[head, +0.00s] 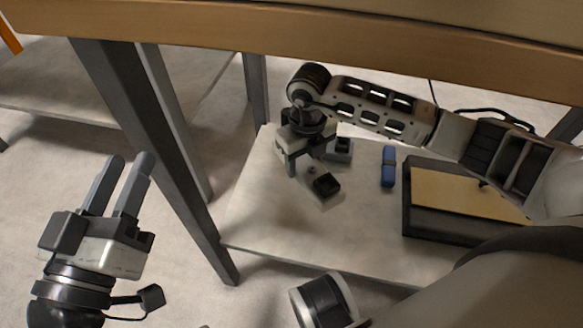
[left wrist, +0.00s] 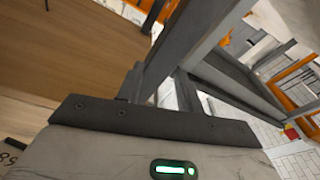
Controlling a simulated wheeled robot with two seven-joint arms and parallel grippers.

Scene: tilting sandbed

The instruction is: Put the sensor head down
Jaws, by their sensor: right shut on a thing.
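My right gripper (head: 297,166) reaches down over the low shelf (head: 265,215) under the table, its fingers pointing downward. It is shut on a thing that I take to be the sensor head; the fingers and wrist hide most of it. A small dark block (head: 326,185) with a grey plate shows just right of and below the fingertips; I cannot tell whether it is part of the held thing or whether it touches the shelf. My left gripper (head: 130,160) is at the far left, away from the shelf, with a gap between its two empty fingers.
A grey and black block (head: 340,148) stands behind the right gripper. A blue object (head: 388,167) and a dark tray (head: 425,232) with a tan inside lie to the right. Table legs (head: 150,150) stand between my grippers; the wooden tabletop edge (head: 300,32) is above.

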